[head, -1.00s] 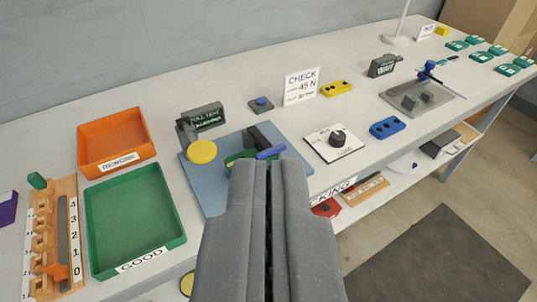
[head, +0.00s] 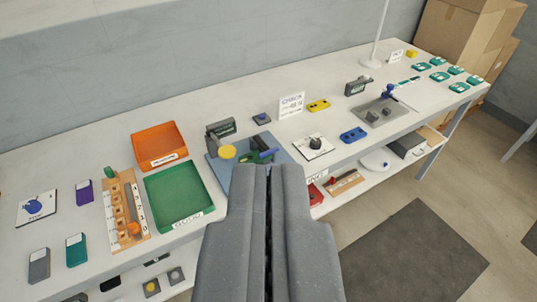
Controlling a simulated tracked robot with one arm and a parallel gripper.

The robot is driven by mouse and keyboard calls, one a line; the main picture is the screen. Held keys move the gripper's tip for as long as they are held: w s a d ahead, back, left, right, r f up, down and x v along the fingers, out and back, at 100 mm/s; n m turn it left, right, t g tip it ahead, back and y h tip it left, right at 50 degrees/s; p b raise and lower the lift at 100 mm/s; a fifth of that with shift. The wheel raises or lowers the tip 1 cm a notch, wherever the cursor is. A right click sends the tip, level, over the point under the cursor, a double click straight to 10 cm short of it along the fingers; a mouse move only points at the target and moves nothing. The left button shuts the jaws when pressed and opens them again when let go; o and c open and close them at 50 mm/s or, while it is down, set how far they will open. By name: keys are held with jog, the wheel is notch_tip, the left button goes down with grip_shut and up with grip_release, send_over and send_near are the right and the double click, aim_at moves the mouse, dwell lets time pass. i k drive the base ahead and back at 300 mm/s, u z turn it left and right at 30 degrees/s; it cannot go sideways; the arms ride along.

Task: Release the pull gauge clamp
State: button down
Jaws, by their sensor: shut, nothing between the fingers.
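My gripper (head: 268,175) is shut and empty, its fingers pointing away from me at the bench. Just beyond the fingertips is a blue base plate (head: 220,172), which looks like the pull gauge, with a dark display box (head: 221,128) behind it. A small green piece lies by the lever. My fingers hide the plate's near right part. I cannot tell whether the clamp is closed.
A green tray (head: 212,188) and an orange tray (head: 180,142) stand left of the plate. A white card with a black knob (head: 315,145) and a blue block (head: 353,135) lie right. A grey fixture (head: 394,124) with another blue lever stands farther right.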

aim_at(265, 150)
jog(key=z, duration=0.05)
jog(key=k, duration=0.65)
jog(key=u, duration=0.3)
jog(key=i, duration=1.5)
jog(key=z, duration=0.45)
